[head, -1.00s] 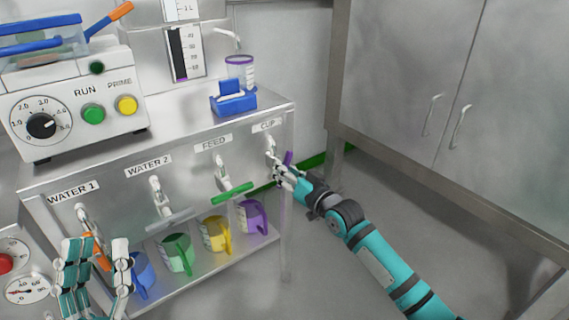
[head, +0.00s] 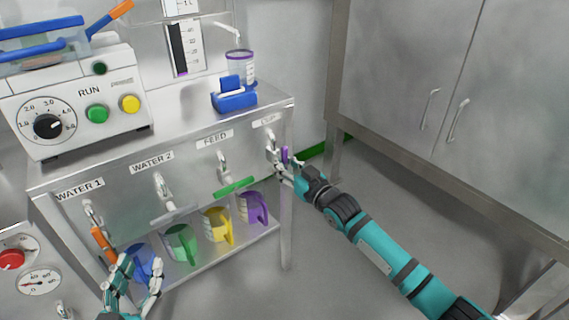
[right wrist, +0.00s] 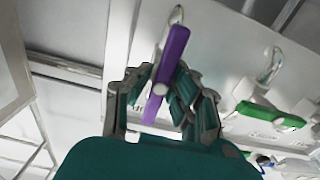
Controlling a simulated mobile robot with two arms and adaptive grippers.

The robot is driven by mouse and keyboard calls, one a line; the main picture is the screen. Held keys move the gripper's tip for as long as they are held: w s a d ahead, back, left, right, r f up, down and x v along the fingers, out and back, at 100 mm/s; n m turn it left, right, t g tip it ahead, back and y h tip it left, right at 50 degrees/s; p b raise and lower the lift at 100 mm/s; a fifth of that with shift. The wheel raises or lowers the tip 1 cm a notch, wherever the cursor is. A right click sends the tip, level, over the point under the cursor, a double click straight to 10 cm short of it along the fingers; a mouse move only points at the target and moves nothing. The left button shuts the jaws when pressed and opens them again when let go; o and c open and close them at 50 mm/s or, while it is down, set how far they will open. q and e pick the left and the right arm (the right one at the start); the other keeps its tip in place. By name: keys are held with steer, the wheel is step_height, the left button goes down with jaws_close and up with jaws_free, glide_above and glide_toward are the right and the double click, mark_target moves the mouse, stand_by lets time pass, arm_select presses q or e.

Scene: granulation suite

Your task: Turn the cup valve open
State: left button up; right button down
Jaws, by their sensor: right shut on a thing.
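The cup valve is on the right of the metal front panel, under the CUP label (head: 267,122). Its purple handle (head: 285,154) shows as a short piece beside my fingers. In the right wrist view the purple handle (right wrist: 168,72) runs lengthwise between the fingers. My right gripper (head: 279,168) is shut on it; the fingers in the right wrist view (right wrist: 158,95) lie on both sides. My left gripper (head: 135,278) is open and empty, low at the left, in front of the blue jug. A clear purple-rimmed cup (head: 241,67) stands on the top, below a spout (head: 228,27).
Other valves have orange (head: 102,243), grey (head: 174,216) and green (head: 235,187) handles. Blue (head: 140,262), green (head: 180,245), yellow (head: 217,226) and purple (head: 252,208) jugs stand on the shelf below. A blue holder (head: 233,97) sits on the top. Floor is clear at right.

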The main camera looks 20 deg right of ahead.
steer(key=shift+f, duration=0.1)
steer(key=c, duration=1.2)
jaws_free()
steer(key=v, duration=1.2)
steer(key=shift+a, duration=0.1)
